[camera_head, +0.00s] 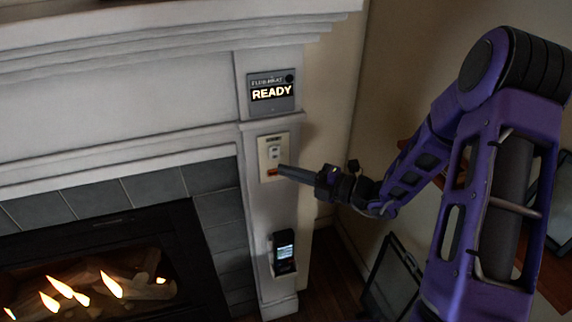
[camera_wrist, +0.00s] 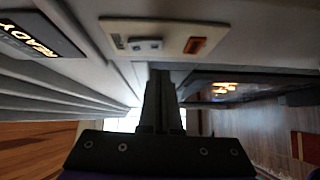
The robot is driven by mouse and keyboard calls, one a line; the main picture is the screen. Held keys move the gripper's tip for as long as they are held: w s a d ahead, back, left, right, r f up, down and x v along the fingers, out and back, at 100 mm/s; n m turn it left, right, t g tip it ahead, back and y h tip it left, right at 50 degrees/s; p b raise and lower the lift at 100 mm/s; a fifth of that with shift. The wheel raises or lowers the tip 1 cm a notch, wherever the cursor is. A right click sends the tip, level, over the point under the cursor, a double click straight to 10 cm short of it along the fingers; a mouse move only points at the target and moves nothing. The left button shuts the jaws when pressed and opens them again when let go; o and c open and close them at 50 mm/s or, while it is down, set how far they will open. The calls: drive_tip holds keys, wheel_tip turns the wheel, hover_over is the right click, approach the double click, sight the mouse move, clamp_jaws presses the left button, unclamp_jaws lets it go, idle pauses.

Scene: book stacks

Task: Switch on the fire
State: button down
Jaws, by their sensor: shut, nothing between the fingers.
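The fireplace (camera_head: 100,262) is at the lower left in the head view, with orange flames (camera_head: 110,285) showing over the logs. A cream switch plate (camera_head: 264,160) is on the white pillar to its right. It carries a small grey-white switch (camera_head: 274,152) and an orange part (camera_head: 271,173) below it. My gripper (camera_head: 282,169) is shut and empty, its tips close to the plate's lower right side. In the wrist view the shut fingers (camera_wrist: 160,76) point below the plate (camera_wrist: 170,28); the switch (camera_wrist: 146,44) is visible there. I cannot tell whether the tips touch the plate.
A grey panel (camera_head: 271,91) reading "READY" is above the plate. A dark handheld device with a lit screen (camera_head: 284,252) sits in a holder lower on the pillar. The mantel (camera_head: 170,50) juts out above. A dark-framed object (camera_head: 393,280) stands on the floor at the right.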

drive_tip(key=v, duration=1)
drive_tip(key=shift+s+d+f, duration=0.2)
drive_tip(key=shift+s+f, duration=0.2)
drive_tip(key=shift+f, duration=0.2)
